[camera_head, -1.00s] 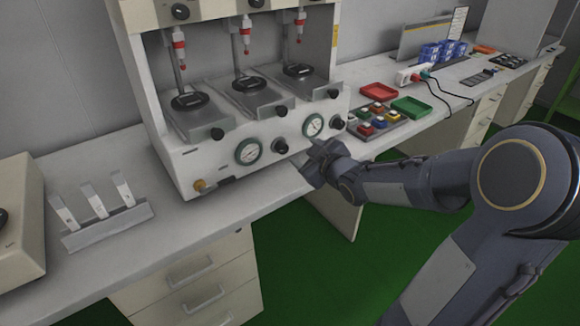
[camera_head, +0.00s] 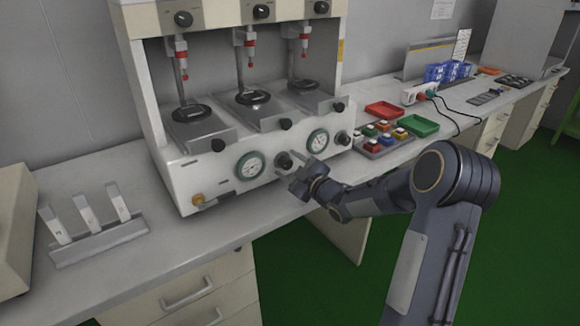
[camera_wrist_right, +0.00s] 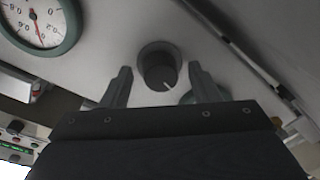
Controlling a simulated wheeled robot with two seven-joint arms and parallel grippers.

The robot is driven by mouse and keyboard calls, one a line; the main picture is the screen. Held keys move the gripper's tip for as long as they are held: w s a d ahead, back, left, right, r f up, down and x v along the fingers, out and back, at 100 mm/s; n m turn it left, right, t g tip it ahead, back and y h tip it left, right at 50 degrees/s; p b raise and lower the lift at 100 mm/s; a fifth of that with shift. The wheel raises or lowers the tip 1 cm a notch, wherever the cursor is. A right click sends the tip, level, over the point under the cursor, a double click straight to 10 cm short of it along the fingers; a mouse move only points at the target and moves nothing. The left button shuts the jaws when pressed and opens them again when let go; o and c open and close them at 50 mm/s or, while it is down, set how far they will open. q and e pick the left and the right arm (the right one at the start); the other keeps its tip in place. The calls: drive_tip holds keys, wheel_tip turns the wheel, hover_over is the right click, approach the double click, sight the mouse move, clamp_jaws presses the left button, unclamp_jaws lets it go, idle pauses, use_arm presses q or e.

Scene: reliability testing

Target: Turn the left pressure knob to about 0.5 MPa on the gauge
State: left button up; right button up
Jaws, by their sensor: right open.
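The left pressure knob (camera_head: 284,160) is a dark round knob on the front of the white test machine, just right of the left gauge (camera_head: 251,166). My right gripper (camera_head: 298,176) is open just in front of this knob, to its lower right. In the right wrist view a dark knob (camera_wrist_right: 158,68) with a white mark shows between the two open fingers (camera_wrist_right: 159,74), with no clear contact. A green-rimmed gauge (camera_wrist_right: 40,22) with a red needle is cut off at the upper left there; its reading is unclear. My left gripper is out of view.
The right gauge (camera_head: 318,140) and right knob (camera_head: 342,138) are close by on the same panel. A brass-coloured fitting (camera_head: 198,200) sits at the panel's lower left. A button box (camera_head: 378,146) and red (camera_head: 384,109) and green (camera_head: 418,125) trays lie right of the machine.

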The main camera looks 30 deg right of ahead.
drive_tip(key=shift+w, duration=0.1)
drive_tip(key=c, duration=1)
drive_tip(key=shift+o, duration=0.2)
